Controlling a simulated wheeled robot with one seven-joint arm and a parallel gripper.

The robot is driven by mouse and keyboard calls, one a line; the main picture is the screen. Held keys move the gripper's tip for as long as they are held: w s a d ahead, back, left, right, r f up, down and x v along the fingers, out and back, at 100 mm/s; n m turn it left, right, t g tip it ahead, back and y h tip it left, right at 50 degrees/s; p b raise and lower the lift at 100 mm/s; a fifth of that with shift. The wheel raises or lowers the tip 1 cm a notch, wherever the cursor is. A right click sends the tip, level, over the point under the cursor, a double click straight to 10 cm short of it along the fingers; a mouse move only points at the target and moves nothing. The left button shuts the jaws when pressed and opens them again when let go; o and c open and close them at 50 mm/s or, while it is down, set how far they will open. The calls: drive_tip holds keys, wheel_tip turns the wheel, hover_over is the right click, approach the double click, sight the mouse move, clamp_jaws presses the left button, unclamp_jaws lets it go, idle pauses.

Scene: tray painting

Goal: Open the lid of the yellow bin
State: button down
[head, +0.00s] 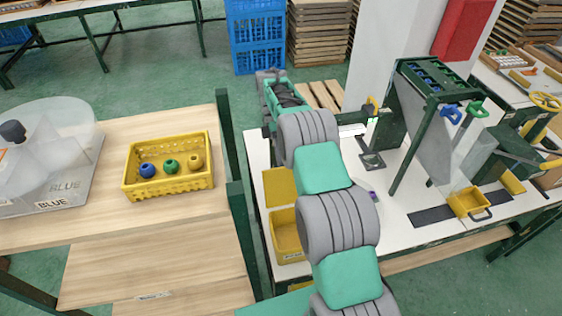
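A yellow bin (286,236) stands at the left end of the white table, with a small label low on its front. My arm covers its right side. A flat yellow panel (279,187) stands right behind it and looks like its lid, raised; the bin's top appears open. My arm reaches from the bottom of the view over the table, past the bin, to the far edge. My gripper's fingers are hidden, so I cannot see whether they touch anything.
A smaller yellow box (468,203) with a dark handle sits on a dark strip at right. A green rack (430,85) stands behind it. On the wooden table at left are a yellow crate (168,190) with coloured pots and a clear container (45,150). Green posts stand between the tables.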

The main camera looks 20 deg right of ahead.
drive_tip(key=shift+w+f, duration=0.2)
drive_tip(key=shift+f, duration=0.1)
drive_tip(key=c, duration=1.5)
unclamp_jaws()
drive_tip(key=shift+w+f, duration=0.1)
drive_tip(key=shift+w, duration=0.2)
drive_tip(key=shift+c, duration=0.2)
drive_tip(key=shift+o, duration=0.3)
drive_tip(key=shift+r, duration=0.2)
drive_tip(key=s+r+b, duration=0.1)
drive_tip(key=r, duration=0.1)
drive_tip(key=s+r+b, duration=0.1)
drive_tip(key=s+r, duration=0.1)
drive_tip(key=r, duration=0.1)
drive_tip(key=s+r+b, duration=0.1)
drive_tip(key=r, duration=0.2)
drive_tip(key=shift+s+a, duration=0.1)
drive_tip(key=shift+s, duration=0.25)
drive_tip(key=s+r+b, duration=0.2)
drive_tip(key=s+r, duration=0.3)
drive_tip(key=s, duration=0.4)
drive_tip(key=shift+s+a, duration=0.2)
drive_tip(key=shift+a, duration=0.15)
